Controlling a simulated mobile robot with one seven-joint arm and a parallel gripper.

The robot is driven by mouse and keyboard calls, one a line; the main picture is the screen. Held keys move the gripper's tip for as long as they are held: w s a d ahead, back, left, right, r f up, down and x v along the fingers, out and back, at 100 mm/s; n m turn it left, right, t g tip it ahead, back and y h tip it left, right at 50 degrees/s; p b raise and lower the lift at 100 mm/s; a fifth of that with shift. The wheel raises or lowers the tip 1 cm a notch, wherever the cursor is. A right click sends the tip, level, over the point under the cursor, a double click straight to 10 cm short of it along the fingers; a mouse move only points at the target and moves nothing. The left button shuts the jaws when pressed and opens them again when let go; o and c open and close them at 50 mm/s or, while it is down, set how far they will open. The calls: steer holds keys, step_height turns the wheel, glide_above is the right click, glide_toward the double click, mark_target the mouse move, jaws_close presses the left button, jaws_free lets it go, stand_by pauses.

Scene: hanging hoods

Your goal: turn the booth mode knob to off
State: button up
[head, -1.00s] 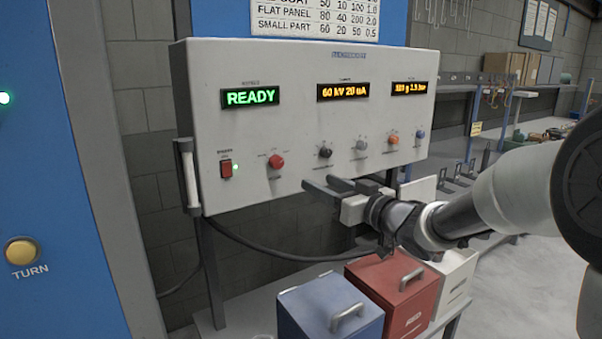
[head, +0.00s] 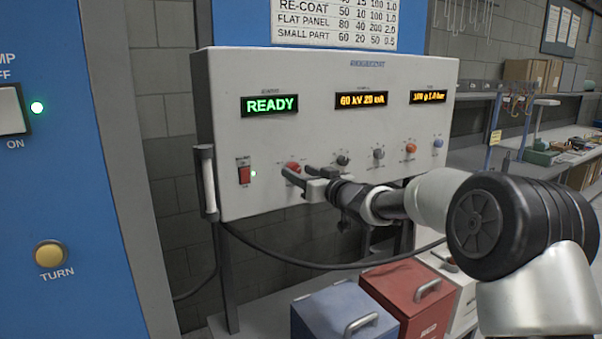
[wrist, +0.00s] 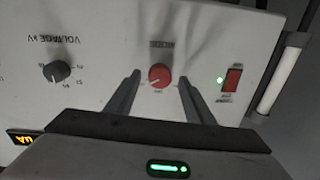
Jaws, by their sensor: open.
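The red mode knob (wrist: 159,76) sits on the white control panel, labelled MODE upside down in the wrist view. In the head view the knob (head: 293,166) is partly hidden behind my gripper. My gripper (wrist: 157,78) is open, with one finger on each side of the knob in the wrist view and a gap to both. It also shows in the head view (head: 295,174) in front of the panel. I cannot tell how close the fingertips are to the panel face. The knob's pointer setting is too small to read.
A red power switch (head: 244,174) with a green light is left of the knob. A dark voltage knob (wrist: 56,71) and other knobs are to its right in the head view. Blue and red boxes stand below.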

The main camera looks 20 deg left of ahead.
steer(key=shift+w, duration=0.1)
steer(key=c, duration=1)
steer(key=shift+c, duration=0.2)
steer(key=shift+n, duration=0.4)
steer(key=n+b, duration=0.4)
steer(key=n, duration=0.6)
steer(key=shift+a+h, duration=0.15)
steer(key=shift+h, duration=0.25)
steer(key=shift+n, duration=0.5)
steer(key=o, duration=1)
